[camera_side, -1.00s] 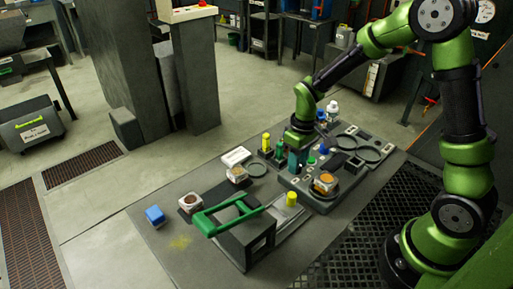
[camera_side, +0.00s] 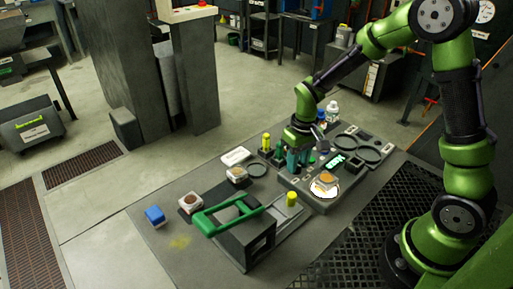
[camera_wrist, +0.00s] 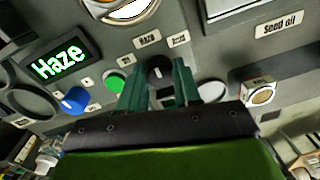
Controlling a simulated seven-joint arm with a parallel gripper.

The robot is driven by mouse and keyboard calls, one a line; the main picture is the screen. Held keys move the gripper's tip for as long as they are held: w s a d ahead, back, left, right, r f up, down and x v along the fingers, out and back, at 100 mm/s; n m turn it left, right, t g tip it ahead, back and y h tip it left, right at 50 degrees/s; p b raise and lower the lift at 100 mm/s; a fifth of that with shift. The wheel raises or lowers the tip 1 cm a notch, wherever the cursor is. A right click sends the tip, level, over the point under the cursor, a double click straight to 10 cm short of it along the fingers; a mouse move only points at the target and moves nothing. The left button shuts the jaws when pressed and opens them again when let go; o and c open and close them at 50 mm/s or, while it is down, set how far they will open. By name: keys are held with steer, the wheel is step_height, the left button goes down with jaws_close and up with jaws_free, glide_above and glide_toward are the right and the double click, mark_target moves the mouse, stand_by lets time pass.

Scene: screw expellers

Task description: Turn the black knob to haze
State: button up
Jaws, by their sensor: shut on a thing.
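The black knob (camera_wrist: 160,68) is on the grey panel in the wrist view, with a white pointer mark on its upper part. Labels sit above it, and the left one reads "Haze" (camera_wrist: 147,38). My gripper (camera_wrist: 157,78) has its teal fingers on both sides of the knob and is shut on it. The display (camera_wrist: 60,60) reads "Haze" in green; it also shows lit in the side view (camera_side: 336,161). In the side view my gripper (camera_side: 298,163) is down at the device's left part and hides the knob.
A blue knob (camera_wrist: 75,99), a green button (camera_wrist: 115,82) and a white button (camera_wrist: 212,90) are close by on the panel. A sample jar (camera_side: 325,181) stands on a lit white disc. A press with a green handle (camera_side: 226,212) stands at the front left.

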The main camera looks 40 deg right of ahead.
mark_target(300, 163)
steer(key=o, duration=1.1)
steer(key=shift+c, duration=0.2)
step_height(300, 163, up, 17)
steer(key=shift+d, duration=0.35)
steer(key=shift+s, duration=0.1)
steer(key=s+a+r+m+t, duration=0.1)
steer(key=s+a+t, duration=0.1)
steer(key=s, duration=0.4)
steer(key=s+a+r+t+y, duration=0.1)
steer(key=s+a+r+t, duration=0.1)
steer(key=s+t, duration=0.3)
steer(key=shift+s+a+r+m, duration=0.15)
steer(key=shift+s+a+m, duration=0.35)
steer(key=shift+s, duration=0.4)
